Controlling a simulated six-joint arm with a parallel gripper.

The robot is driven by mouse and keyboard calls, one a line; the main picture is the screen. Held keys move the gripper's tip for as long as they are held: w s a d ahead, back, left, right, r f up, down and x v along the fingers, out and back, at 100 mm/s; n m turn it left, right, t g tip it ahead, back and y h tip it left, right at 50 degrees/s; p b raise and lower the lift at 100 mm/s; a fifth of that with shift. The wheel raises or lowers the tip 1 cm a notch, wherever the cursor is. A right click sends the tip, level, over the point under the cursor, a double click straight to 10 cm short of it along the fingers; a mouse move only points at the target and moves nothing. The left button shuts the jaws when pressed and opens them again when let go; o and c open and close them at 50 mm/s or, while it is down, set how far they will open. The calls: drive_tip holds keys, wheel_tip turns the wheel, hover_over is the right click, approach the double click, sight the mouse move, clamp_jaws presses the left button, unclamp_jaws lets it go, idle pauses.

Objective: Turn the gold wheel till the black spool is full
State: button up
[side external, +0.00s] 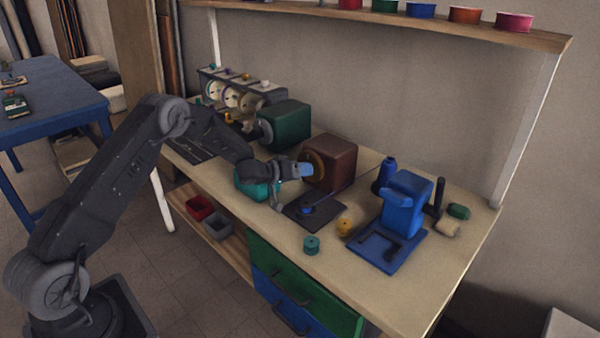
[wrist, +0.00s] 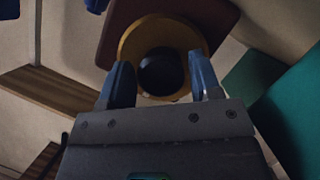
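The gold wheel (side external: 317,160) is on the left face of a dark red-brown box (side external: 338,158) on the workbench. In the wrist view the wheel is a gold ring (wrist: 160,29) around a dark round hub (wrist: 160,72). My gripper (side external: 307,170) is at the wheel's face. In the wrist view my gripper (wrist: 160,63) is open, with its two blue-grey fingers apart on either side of the hub; contact with the wheel cannot be told. I cannot pick out the black spool with certainty in either view.
A dark plate (side external: 298,214) lies in front of the box. A green machine (side external: 286,122) stands behind it and a blue one (side external: 405,200) to the right. A teal spool (side external: 312,244) and a yellow spool (side external: 344,227) stand near the front.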

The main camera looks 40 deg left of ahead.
drive_tip(key=c, duration=0.6)
drive_tip(key=m+y, duration=0.2)
drive_tip(key=m, duration=0.1)
drive_tip(key=shift+m+y, duration=0.3)
drive_tip(key=shift+m, duration=0.1)
drive_tip(key=m+y, duration=0.2)
drive_tip(key=m, duration=0.1)
idle(0.3)
idle(0.4)
drive_tip(key=o, duration=0.9)
